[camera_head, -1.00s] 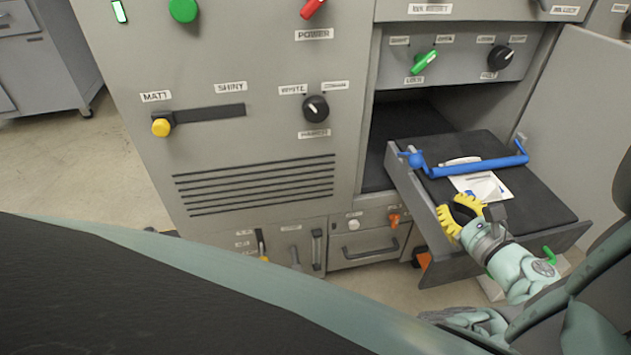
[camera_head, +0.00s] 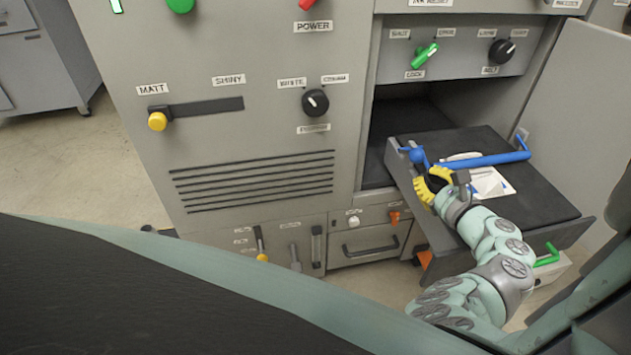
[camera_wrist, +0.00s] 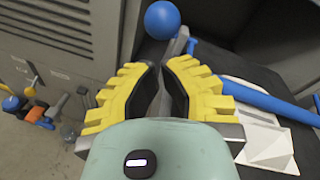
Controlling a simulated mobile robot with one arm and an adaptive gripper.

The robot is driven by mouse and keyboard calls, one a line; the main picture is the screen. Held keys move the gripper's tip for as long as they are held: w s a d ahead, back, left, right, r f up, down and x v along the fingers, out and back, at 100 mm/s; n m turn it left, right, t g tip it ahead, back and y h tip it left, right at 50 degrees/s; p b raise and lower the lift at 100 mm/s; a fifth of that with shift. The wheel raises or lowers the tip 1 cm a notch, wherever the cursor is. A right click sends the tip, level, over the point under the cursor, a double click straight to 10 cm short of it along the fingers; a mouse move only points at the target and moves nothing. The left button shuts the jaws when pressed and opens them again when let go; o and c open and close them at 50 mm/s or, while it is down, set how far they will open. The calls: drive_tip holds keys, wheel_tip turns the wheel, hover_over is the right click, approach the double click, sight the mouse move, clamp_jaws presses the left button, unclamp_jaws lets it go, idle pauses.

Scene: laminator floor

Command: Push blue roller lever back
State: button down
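The blue roller lever has a round knob (camera_head: 416,155) at its left end and a long blue bar (camera_head: 485,161) lying across the pulled-out tray (camera_head: 545,190). In the wrist view the blue knob (camera_wrist: 162,19) is just ahead of the fingertips, with the blue bar (camera_wrist: 265,100) to the right. My gripper (camera_head: 430,180), with yellow ribbed fingers, is over the left part of the tray, just in front of the knob. In the wrist view its fingers (camera_wrist: 162,75) are apart with nothing between them. I see a small gap to the knob.
A white paper (camera_head: 490,183) lies on the tray under the bar. The grey machine front (camera_head: 255,280) with switches is on the left. An open door panel (camera_head: 575,110) stands on the right. A green lever (camera_head: 548,256) sticks out below the tray.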

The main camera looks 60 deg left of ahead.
drive_tip(key=shift+x, duration=1.1)
drive_tip(key=shift+r, duration=0.15)
drive_tip(key=shift+r+h+p, duration=0.25)
drive_tip(key=shift+h+p, duration=0.05)
drive_tip(key=shift+p, duration=0.9)
drive_tip(key=shift+r+g+h+p, duration=0.3)
drive_tip(key=shift+r+h+p, duration=0.15)
drive_tip(key=shift+p, duration=1.15)
